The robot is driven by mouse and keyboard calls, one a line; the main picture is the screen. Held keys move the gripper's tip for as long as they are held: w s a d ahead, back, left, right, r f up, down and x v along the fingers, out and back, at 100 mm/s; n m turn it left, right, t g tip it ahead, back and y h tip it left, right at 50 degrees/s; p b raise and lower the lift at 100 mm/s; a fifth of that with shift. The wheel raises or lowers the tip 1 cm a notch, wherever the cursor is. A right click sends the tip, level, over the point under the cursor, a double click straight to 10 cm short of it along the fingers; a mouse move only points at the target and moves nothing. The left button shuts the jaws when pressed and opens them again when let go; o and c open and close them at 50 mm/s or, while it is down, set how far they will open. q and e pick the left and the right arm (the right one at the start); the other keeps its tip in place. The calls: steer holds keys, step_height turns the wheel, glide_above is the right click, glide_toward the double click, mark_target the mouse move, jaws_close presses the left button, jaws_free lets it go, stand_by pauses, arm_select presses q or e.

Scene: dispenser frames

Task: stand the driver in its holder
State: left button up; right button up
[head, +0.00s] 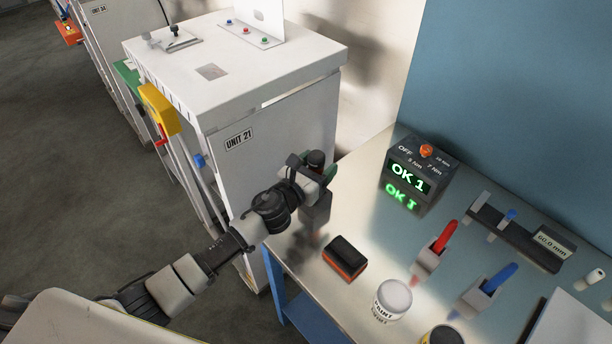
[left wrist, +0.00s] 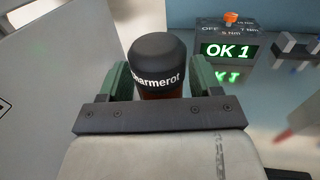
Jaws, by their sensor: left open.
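The driver (head: 316,157) shows as a black rounded cap at the table's left edge. In the left wrist view the driver (left wrist: 158,60) has pale lettering and a reddish-brown part below the cap. It looks upright. My left gripper (head: 318,167) is open around it, with one green finger on each side of the cap in the left wrist view. A dark grey block (head: 317,214), which looks like the holder, stands directly beneath. My gripper hides where driver and block meet, so how deep the driver sits cannot be told. My right gripper is not in view.
On the table are an orange-black box (head: 345,259), a white paint tin (head: 391,299), red (head: 445,237) and blue (head: 498,277) tools in grey stands, a caliper (head: 520,235) and a display box (head: 421,167) reading OK 1. The UNIT 21 cabinet (head: 270,150) stands close left.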

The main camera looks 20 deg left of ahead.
arm_select(q)
steer(key=b+v, duration=0.2)
steer(key=v, duration=0.9)
steer(key=shift+s, duration=0.2)
steer(key=shift+c, duration=0.4)
stand_by(1.4)
